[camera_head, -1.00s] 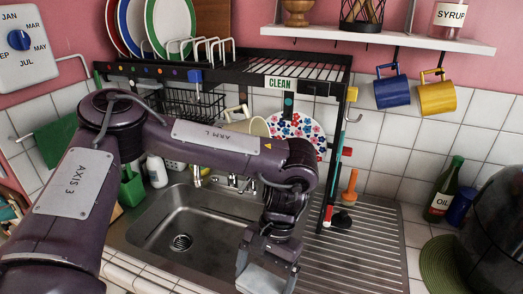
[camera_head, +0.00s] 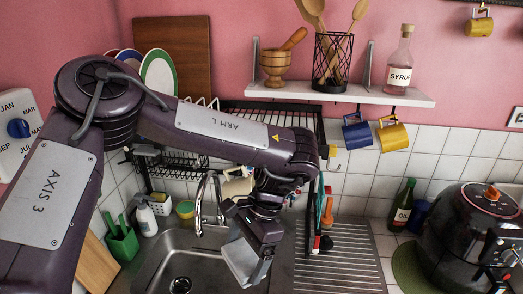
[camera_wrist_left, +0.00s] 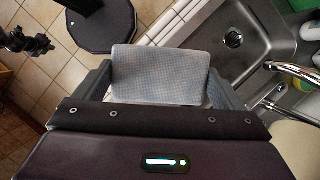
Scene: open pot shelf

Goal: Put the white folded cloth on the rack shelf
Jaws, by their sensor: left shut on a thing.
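My left gripper (camera_head: 256,252) is shut on the white folded cloth (camera_head: 243,262), a pale greyish flat slab in this light. It hangs in front of the sink, below and nearer than the rack. The left wrist view shows the cloth (camera_wrist_left: 155,72) between the dark fingers, apart from the sink. The black rack shelf (camera_head: 306,113) stands over the sink behind my arm, with a slatted top. My left arm covers much of its middle.
A metal sink (camera_head: 150,262) with a curved tap (camera_head: 200,195) lies below. Plates (camera_head: 157,72) stand at the rack's left end. A white wall shelf (camera_head: 400,96) with a syrup bottle (camera_head: 400,62) hangs above right, with mugs under it. A dark pot (camera_head: 470,225) stands at right.

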